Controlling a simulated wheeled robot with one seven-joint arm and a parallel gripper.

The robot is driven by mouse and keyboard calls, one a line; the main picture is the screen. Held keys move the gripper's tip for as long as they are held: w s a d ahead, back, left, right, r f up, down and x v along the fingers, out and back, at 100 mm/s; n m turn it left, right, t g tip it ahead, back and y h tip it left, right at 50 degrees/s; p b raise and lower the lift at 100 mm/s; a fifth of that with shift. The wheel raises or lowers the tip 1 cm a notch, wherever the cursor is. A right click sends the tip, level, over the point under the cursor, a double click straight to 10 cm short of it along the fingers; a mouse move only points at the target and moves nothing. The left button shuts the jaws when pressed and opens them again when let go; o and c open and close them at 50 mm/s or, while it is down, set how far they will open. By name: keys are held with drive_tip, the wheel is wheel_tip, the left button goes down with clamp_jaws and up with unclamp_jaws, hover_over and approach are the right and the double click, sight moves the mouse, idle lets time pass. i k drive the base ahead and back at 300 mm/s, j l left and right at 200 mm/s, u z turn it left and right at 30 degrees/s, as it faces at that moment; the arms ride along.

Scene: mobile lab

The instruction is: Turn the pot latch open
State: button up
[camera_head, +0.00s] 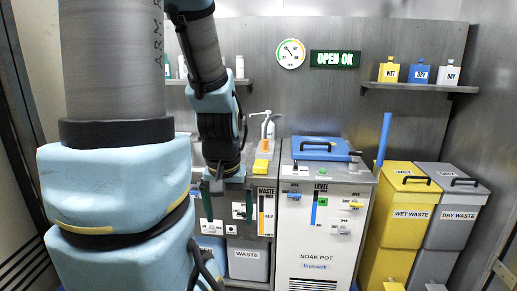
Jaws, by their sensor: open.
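The soak pot (321,240) is a light cabinet labelled SOAK POT, right of centre. Its blue lid (322,146) with a dark handle is down on top. A small dark knob-like part (355,154) sits at the top right beside the lid; I cannot tell whether it is the latch. Small levers with OPEN labels are on the front, one at upper left (291,195) and one at lower right (343,231); their exact positions are too small to read. My gripper (233,194) is open, pointing down, left of the pot and apart from it, in front of the neighbouring cabinet.
A waste unit (247,262) with levers and a yellow sponge-like block (261,167) on top stands left of the pot. A blue upright post (384,140), a yellow wet waste bin (408,210) and a grey dry waste bin (456,212) stand right. My arm hides much of the left.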

sight(353, 155)
drive_tip(key=i+l+u, duration=0.1)
drive_tip(key=i+u, duration=0.15)
drive_tip(key=i, duration=0.2)
drive_tip(key=i+l+u, duration=0.25)
drive_tip(key=i, duration=0.15)
